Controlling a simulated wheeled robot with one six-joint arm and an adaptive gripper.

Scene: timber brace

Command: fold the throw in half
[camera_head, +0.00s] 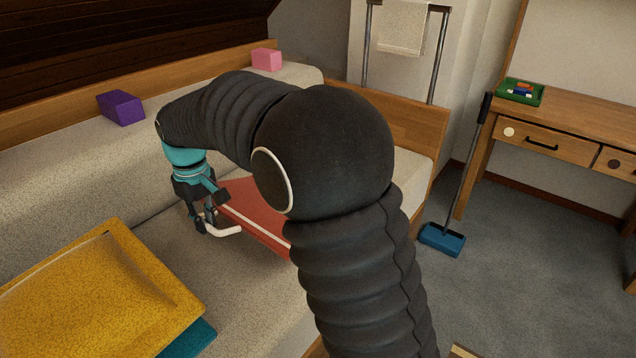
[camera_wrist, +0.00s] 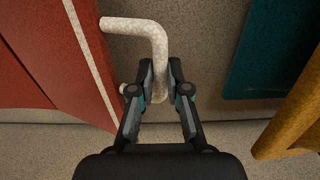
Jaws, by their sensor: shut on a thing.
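The throw (camera_head: 262,222) looks like a flat red panel with a pale stripe, lying on the sofa seat and partly hidden behind my arm. It also shows at the left of the wrist view (camera_wrist: 50,60). A cream bent bar (camera_head: 226,231) sticks out from the throw's edge; it also shows in the wrist view (camera_wrist: 152,32). My gripper (camera_head: 204,222) is at the throw's left end, low over the seat. In the wrist view, my gripper (camera_wrist: 160,82) has its fingers closed around the lower leg of the bar.
A mustard cushion-like piece (camera_head: 110,285) and a teal piece (camera_head: 192,339) lie at front left on the sofa. A purple block (camera_head: 121,107) and a pink block (camera_head: 266,59) sit on the backrest. A blue-headed broom (camera_head: 442,239) stands right, before a desk (camera_head: 570,115).

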